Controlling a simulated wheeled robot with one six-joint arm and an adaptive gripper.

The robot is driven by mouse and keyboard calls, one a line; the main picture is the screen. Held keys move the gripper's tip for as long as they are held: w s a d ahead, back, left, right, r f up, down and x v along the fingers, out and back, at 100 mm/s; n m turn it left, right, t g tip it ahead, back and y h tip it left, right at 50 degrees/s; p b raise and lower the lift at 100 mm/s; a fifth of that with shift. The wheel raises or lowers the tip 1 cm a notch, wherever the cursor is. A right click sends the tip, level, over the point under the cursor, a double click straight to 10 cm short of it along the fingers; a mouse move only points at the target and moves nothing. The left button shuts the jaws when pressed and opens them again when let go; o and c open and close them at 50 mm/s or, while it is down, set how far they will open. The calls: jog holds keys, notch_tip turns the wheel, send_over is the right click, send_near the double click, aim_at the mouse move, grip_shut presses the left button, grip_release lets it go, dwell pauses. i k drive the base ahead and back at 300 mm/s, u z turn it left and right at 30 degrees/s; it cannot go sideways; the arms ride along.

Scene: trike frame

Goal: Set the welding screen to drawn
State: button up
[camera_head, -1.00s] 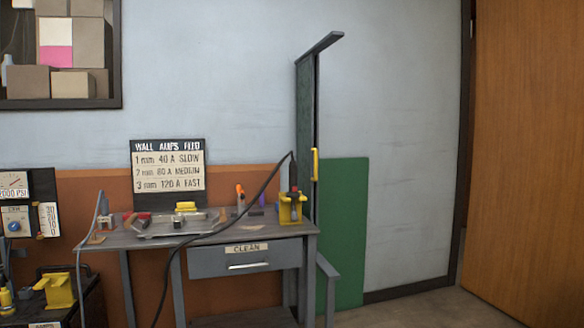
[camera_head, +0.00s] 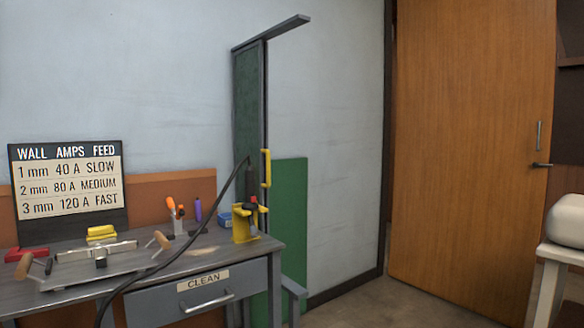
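The welding screen (camera_head: 249,105) is a tall dark green panel in a grey frame, standing upright at the right end of the workbench, against the wall. A grey arm (camera_head: 285,28) juts out from its top toward the right. A yellow handle (camera_head: 266,168) is fixed on the screen's right edge. A lighter green panel (camera_head: 292,225) shows low on the wall behind it. My gripper is not in view.
The workbench (camera_head: 150,292) carries a yellow torch holder (camera_head: 246,221) with a dark cable (camera_head: 170,260), a clamp fixture and small tools. A wooden door (camera_head: 465,140) and a pale stand (camera_head: 552,285) are at right. Some floor (camera_head: 385,300) is clear.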

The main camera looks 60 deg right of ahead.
aim_at(247, 69)
jog(key=z, duration=0.85)
jog(key=i, duration=0.85)
jog(key=z, duration=0.95)
